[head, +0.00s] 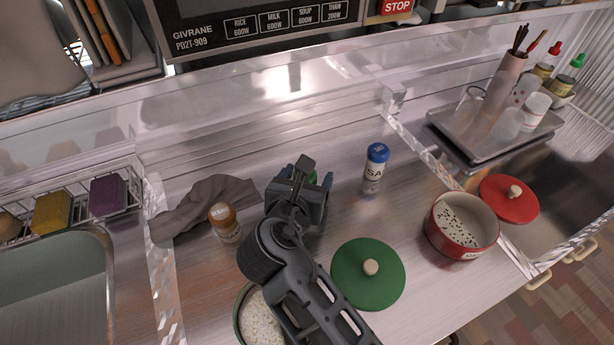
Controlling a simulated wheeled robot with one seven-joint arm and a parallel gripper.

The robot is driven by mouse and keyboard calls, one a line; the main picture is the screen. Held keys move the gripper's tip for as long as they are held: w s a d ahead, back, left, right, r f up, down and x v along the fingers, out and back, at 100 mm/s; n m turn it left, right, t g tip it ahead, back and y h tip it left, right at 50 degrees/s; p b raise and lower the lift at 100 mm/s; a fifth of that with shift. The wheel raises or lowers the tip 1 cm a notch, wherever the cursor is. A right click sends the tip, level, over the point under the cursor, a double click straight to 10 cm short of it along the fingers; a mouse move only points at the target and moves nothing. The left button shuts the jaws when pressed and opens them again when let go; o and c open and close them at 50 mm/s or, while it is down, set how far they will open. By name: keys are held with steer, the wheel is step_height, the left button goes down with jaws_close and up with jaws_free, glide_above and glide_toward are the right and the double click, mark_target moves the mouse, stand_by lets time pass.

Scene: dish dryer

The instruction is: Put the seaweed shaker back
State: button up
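My gripper (302,182) is over the middle of the metal counter, seen from above and behind. A blue-capped shaker (374,168) marked "SA" stands upright to the right of the gripper. An orange-brown-capped shaker (226,224) stands to the left. No seaweed label is readable.
A green lid (368,274) and a pot of rice (258,318) are near my arm. A red pot (461,226) and red lid (509,199) are at right. A metal tray (470,138) holds containers. A grey cloth (200,204) lies left.

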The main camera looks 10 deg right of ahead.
steer(key=shift+s+r, duration=0.1)
steer(key=shift+r, duration=0.1)
steer(key=v, duration=1.1)
steer(key=shift+s+a+r, duration=0.15)
steer(key=shift+s, duration=0.2)
steer(key=shift+r+p, duration=0.15)
steer(key=shift+p, duration=0.2)
